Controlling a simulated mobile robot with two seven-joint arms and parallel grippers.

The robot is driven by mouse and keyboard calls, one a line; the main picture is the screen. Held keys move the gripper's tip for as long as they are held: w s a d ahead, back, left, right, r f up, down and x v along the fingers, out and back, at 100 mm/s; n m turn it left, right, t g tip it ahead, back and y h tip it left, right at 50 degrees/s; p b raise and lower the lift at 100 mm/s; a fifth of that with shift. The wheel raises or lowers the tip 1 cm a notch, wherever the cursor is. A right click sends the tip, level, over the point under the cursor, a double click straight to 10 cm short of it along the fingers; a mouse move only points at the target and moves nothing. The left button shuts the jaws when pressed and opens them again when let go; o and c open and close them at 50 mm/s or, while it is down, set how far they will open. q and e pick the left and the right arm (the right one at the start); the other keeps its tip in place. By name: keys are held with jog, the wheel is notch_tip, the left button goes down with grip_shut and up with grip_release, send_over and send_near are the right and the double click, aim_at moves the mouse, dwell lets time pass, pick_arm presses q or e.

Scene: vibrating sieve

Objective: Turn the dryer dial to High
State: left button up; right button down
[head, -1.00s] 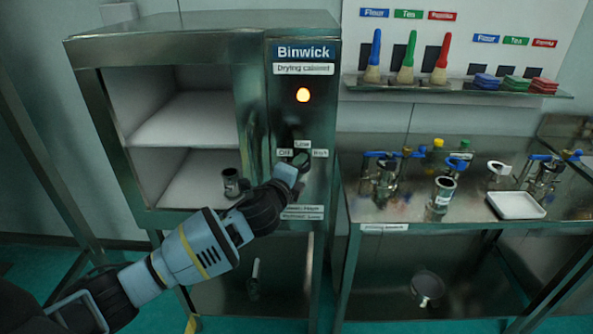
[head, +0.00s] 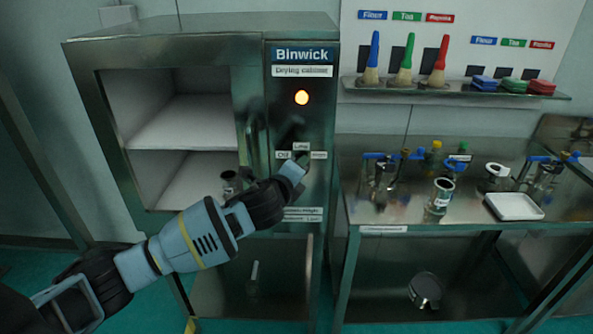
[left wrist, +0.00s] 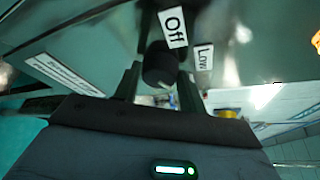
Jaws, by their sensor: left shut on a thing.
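The dryer is a steel drying cabinet (head: 205,40) marked Binwick, with a lit orange lamp (head: 302,97) on its front panel. Its dial sits below, with an Off label (head: 283,155) at left, a Low label (head: 301,146) above and a third label (head: 318,155) at right, blurred here. My left gripper (head: 300,161) is at the dial and mostly covers it. In the left wrist view the black dial (left wrist: 160,66) lies between the two fingers (left wrist: 159,88), which are shut on it, with Off and Low labels beside it. I cannot read the dial's pointer. My right gripper is not in view.
At right a steel table (head: 400,212) holds jars, a cup and a white tray (head: 514,206). Brushes (head: 406,60) stand on a wall shelf above.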

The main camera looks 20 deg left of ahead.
pick_arm(q)
jog(key=o, duration=1)
jog(key=shift+s+a+r, duration=0.1)
jog(key=shift+s+r, duration=0.15)
jog(key=shift+s, duration=1)
jog(key=shift+s+a+r, duration=0.1)
jog(key=shift+s+r, duration=0.2)
jog(key=shift+s, duration=1)
jog(key=shift+s+r, duration=0.25)
jog(key=shift+s, duration=1)
